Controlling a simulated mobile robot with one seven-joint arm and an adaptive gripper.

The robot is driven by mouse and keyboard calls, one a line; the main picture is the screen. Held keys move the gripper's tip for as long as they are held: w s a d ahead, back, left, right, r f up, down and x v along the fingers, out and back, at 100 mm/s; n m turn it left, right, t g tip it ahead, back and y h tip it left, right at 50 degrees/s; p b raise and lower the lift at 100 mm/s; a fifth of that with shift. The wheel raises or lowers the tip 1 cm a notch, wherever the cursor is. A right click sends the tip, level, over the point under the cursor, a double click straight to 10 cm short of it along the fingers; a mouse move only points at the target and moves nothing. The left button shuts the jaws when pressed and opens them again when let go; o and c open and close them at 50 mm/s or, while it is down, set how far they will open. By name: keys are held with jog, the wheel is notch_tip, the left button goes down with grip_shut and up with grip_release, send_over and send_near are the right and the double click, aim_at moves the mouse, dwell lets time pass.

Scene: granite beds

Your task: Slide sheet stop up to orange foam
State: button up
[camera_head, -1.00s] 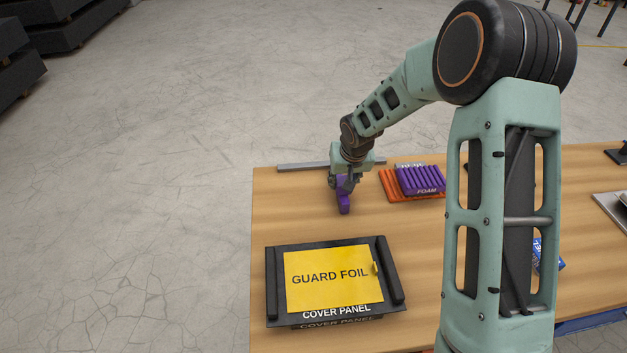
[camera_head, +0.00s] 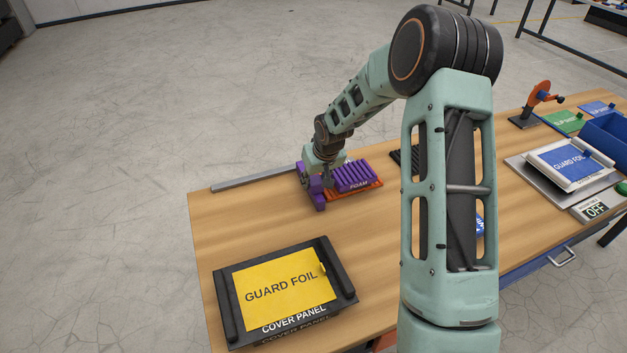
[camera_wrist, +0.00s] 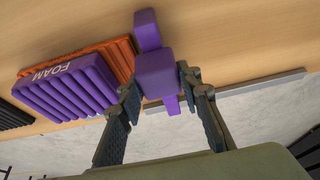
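The purple sheet stop (camera_head: 319,199) stands on the wooden table at the left end of the foam stack. In the wrist view the sheet stop (camera_wrist: 157,72) sits between the two fingers of my gripper (camera_wrist: 158,88), which look closed on its sides. My gripper (camera_head: 313,179) is low over the table in the head view. The orange foam (camera_head: 355,194) lies under a ribbed purple foam block (camera_head: 354,177) marked FOAM. In the wrist view the orange foam (camera_wrist: 122,47) has its edge right beside the stop; touching or a sliver apart, I cannot tell.
A grey rail (camera_head: 255,179) runs along the table's far edge. A black cover panel (camera_head: 337,272) with yellow guard foil (camera_head: 280,282) lies near the front left. Bare table lies between the panel and the foam. A tray with blue foil (camera_head: 567,163) is at right.

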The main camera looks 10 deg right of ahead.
jog(key=o, duration=0.5)
jog(key=shift+c, duration=0.2)
jog(key=v, duration=1.2)
